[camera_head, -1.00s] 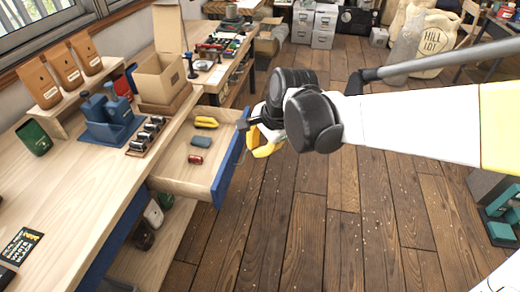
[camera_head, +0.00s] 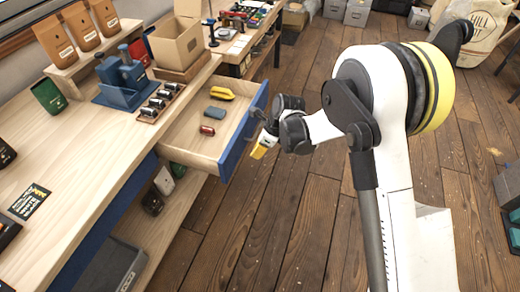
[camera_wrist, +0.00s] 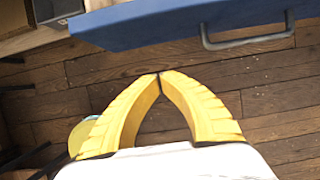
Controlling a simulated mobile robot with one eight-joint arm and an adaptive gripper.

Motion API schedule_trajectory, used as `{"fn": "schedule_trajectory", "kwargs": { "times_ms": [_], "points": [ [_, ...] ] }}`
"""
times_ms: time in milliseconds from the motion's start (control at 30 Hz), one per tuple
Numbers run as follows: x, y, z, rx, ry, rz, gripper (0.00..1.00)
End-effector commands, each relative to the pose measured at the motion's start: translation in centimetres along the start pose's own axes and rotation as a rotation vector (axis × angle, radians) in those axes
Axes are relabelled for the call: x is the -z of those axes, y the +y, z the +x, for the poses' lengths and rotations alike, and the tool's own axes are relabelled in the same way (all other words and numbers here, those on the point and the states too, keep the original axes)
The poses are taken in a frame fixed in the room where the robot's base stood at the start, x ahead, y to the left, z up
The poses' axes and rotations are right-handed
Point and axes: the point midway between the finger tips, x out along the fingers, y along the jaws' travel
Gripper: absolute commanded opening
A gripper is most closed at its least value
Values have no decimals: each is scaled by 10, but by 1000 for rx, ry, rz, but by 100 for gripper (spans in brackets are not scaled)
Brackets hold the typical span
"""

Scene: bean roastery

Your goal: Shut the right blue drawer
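The right blue drawer (camera_head: 236,143) stands pulled out from the wooden workbench. Its blue front faces the open floor, and its pale inside shows a yellow object, a blue-grey block and a small red can. In the wrist view the drawer's blue front (camera_wrist: 190,22) crosses the top, with its grey bar handle (camera_wrist: 247,40) at upper right. My gripper (camera_head: 260,150) is just outside the drawer front. Its yellow fingertips (camera_wrist: 159,75) meet with nothing between them, and they appear apart from the front and handle. The head view does not clearly show the handle.
The workbench (camera_head: 88,165) carries a cardboard box (camera_head: 178,40), a blue holder (camera_head: 122,85) with bottles, and brown bags. A lower shelf beneath holds small items. The wooden floor (camera_head: 285,215) right of the drawer is clear. A sack (camera_head: 478,30) stands at back right.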

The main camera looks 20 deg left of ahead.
Motion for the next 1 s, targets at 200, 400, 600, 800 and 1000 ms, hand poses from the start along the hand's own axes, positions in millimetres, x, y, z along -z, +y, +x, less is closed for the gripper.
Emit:
{"fn": "schedule_trajectory", "kwargs": {
  "times_ms": [200, 400, 600, 800, 1000],
  "points": [
    [1, 0, 50, 0, 0, -3, 0],
    [-25, 0, 60, 0, 1, -3, 0],
    [-36, 0, 62, 1, 1, -2, 0],
    [-37, 0, 61, 1, 1, -2, 0],
    [-38, 0, 62, 1, 0, -2, 0]
  ]
}}
